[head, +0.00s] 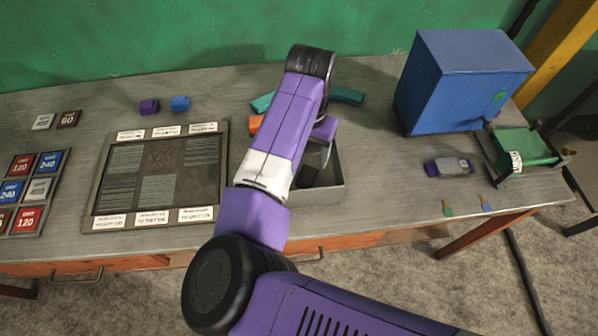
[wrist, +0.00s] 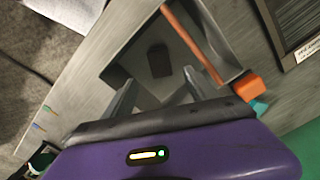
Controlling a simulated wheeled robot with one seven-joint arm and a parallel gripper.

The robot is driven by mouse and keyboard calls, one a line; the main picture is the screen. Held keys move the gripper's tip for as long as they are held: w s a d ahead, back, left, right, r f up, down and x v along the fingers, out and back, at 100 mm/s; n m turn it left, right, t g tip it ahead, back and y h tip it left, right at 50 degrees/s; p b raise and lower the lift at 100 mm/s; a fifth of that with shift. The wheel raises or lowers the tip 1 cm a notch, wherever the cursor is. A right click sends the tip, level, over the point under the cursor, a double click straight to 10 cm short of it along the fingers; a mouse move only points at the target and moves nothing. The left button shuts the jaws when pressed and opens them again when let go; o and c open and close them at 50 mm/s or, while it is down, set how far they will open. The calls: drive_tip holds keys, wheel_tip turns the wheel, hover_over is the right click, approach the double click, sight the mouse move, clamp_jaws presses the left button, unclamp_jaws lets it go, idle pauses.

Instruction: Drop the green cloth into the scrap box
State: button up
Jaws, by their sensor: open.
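The scrap box appears to be the open grey box (head: 318,196) on the bench, partly hidden by my arm. It also shows in the wrist view (wrist: 118,76), with a small dark piece (wrist: 158,60) on its floor. My gripper (wrist: 157,94) is open over the box, with nothing seen between its fingers. I cannot identify the green cloth for certain. A teal strip (head: 347,95) lies behind the box, partly hidden by my arm. A green block-like thing (head: 524,147) with a white label sits in a dark holder at the far right.
An orange-ended thing (wrist: 247,85) lies by the box. A blue cabinet (head: 452,85) stands at the right, with a grey and purple item (head: 448,167) in front. A panel (head: 155,175) and purple and blue cubes (head: 180,103) are at the left.

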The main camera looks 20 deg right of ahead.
wheel_tip(320, 180, up, 6)
drive_tip(key=shift+r+b, duration=0.2)
drive_tip(key=shift+b, duration=0.1)
idle(0.3)
